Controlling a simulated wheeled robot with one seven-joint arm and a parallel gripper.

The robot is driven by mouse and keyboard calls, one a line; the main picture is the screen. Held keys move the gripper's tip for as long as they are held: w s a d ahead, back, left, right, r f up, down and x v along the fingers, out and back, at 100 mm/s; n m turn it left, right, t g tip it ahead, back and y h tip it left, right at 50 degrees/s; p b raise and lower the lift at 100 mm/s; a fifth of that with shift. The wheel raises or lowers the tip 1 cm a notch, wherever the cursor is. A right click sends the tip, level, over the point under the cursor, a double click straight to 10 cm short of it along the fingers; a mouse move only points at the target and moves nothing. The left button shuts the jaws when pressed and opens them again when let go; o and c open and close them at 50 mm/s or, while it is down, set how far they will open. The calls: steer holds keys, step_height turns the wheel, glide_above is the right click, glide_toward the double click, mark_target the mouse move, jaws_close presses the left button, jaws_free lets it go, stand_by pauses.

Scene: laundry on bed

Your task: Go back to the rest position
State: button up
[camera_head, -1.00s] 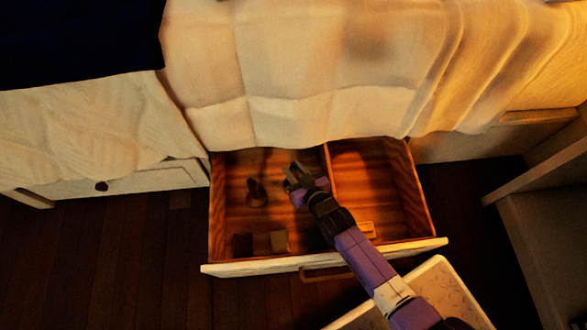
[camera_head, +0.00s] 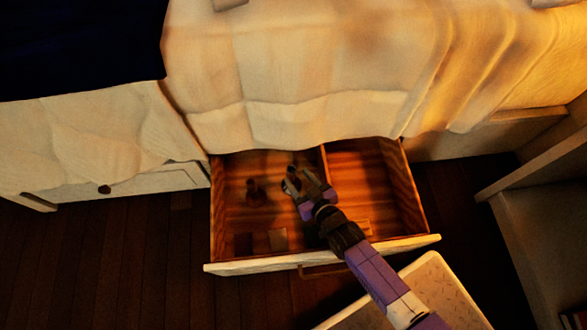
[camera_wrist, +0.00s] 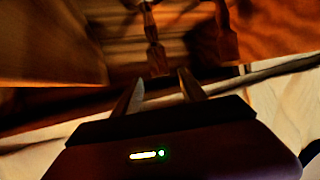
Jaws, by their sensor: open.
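My gripper (camera_head: 293,187) is over the left compartment of the open wooden drawer (camera_head: 225,264), pointing toward the bed. In the wrist view my gripper (camera_wrist: 160,80) has its two fingers apart with nothing held between them. A small dark turned piece (camera_wrist: 155,52) stands just beyond the fingertips, apart from them as far as I can tell. A second similar piece (camera_wrist: 227,38) is to its right in that view. One dark piece (camera_head: 254,190) shows left of my gripper in the head view.
Two small blocks (camera_head: 277,239) lie near the drawer's front left. A light tray or bin (camera_head: 432,268) is in front, near my forearm. The draped bed (camera_head: 300,70) is behind; a cabinet (camera_head: 540,215) stands right.

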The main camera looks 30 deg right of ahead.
steer(key=shift+v, duration=1)
